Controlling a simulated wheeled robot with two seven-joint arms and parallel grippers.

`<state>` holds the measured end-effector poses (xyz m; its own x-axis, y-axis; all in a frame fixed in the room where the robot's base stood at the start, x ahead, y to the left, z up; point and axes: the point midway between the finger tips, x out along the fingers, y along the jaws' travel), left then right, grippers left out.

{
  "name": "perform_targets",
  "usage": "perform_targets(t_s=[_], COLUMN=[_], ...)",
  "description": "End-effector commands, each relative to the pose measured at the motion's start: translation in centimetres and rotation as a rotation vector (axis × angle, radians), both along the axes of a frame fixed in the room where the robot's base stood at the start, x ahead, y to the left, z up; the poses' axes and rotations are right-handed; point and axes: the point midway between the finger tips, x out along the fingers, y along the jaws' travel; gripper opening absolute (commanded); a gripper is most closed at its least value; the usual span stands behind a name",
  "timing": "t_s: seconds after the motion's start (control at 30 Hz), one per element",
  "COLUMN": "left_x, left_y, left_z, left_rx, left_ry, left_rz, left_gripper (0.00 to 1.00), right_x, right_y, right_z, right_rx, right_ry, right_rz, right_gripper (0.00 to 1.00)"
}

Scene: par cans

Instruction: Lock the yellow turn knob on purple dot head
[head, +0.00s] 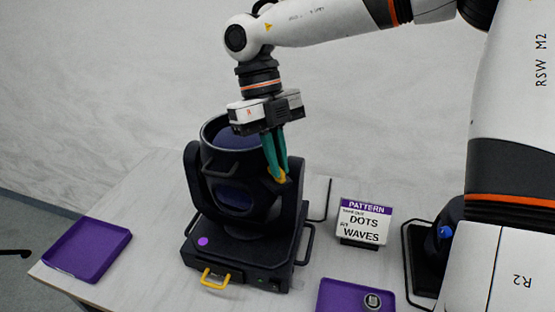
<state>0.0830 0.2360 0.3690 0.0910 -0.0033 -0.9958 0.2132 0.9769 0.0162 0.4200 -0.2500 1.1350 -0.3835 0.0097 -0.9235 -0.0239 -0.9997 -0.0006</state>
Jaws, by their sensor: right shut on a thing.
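The black moving head light with the purple dot (202,241) on its base stands on the table, its round barrel (226,160) tilted up between the yoke arms. The yellow turn knob (281,178) is on the right yoke arm, partly hidden by the fingers. My right gripper (276,171) comes down from above with teal fingers and is shut on the yellow knob. My left gripper is not in view.
A purple tray (62,270) lies at the left table edge. Another purple tray (338,303) at the front holds a small round grey piece (372,301). A sign (362,222) reading DOTS and WAVES stands right of the light. A yellow handle (214,283) sticks out of the base's front. A second dark fixture is partly hidden at right.

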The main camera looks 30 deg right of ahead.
Motion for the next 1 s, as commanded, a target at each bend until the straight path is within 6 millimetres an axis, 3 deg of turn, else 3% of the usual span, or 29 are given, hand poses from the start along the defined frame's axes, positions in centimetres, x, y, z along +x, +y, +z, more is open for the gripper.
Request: perform_targets(t_s=[0.3,0.83,0.9,1.0], left_x=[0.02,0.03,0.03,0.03], left_y=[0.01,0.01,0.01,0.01], left_z=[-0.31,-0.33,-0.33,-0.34], left_rx=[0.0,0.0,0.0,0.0], left_ry=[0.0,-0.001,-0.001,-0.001], left_rz=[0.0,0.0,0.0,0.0], left_gripper=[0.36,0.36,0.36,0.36], right_x=[0.06,0.06,0.05,0.05], right_y=[0.09,0.07,0.07,0.07], right_z=[0.0,0.04,0.04,0.03], right_rx=[0.0,0.0,-0.001,-0.001], right_ry=[-0.003,-0.004,-0.004,-0.003], right_rz=[0.115,0.138,0.137,0.137], right_gripper=[0.0,0.0,0.18,0.3])
